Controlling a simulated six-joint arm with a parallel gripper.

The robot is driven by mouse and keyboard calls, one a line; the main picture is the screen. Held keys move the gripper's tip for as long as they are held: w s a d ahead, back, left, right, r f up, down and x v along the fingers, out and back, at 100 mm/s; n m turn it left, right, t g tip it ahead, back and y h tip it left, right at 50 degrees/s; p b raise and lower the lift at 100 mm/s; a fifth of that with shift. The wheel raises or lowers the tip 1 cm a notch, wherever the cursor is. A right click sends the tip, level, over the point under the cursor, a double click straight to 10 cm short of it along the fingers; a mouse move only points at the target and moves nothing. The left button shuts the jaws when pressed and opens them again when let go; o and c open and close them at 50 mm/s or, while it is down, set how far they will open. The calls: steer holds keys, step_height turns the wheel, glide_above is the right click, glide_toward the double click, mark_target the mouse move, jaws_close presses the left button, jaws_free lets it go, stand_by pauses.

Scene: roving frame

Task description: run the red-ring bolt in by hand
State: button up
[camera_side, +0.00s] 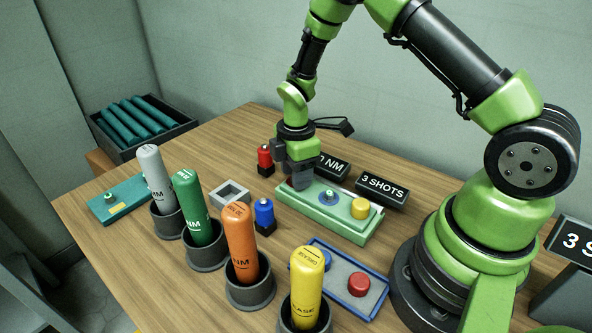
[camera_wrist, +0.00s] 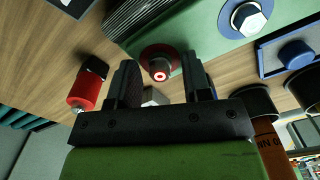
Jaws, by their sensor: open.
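The red-ring bolt (camera_wrist: 159,66) shows in the wrist view on the edge of the green block (camera_wrist: 200,28). A red ring surrounds its dark head, which has a red and white end. My gripper (camera_wrist: 160,80) is open, with one finger on each side of the bolt in the picture; I cannot tell whether they touch it. In the side view my gripper (camera_side: 302,180) points down at the left end of the green block (camera_side: 318,217) and hides the red-ring bolt. A blue-ring bolt (camera_side: 327,197) and a yellow cap (camera_side: 360,208) sit further right on the block.
A red bottle (camera_side: 264,157) and a blue bottle (camera_side: 264,212) stand close to the block. Grey (camera_side: 155,175), green (camera_side: 190,200), orange (camera_side: 240,240) and yellow (camera_side: 306,285) tools stand in cups in front. A button tray (camera_side: 340,285) and signs (camera_side: 382,187) are nearby.

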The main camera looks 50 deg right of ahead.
steer(key=shift+c, duration=0.4)
jaws_close()
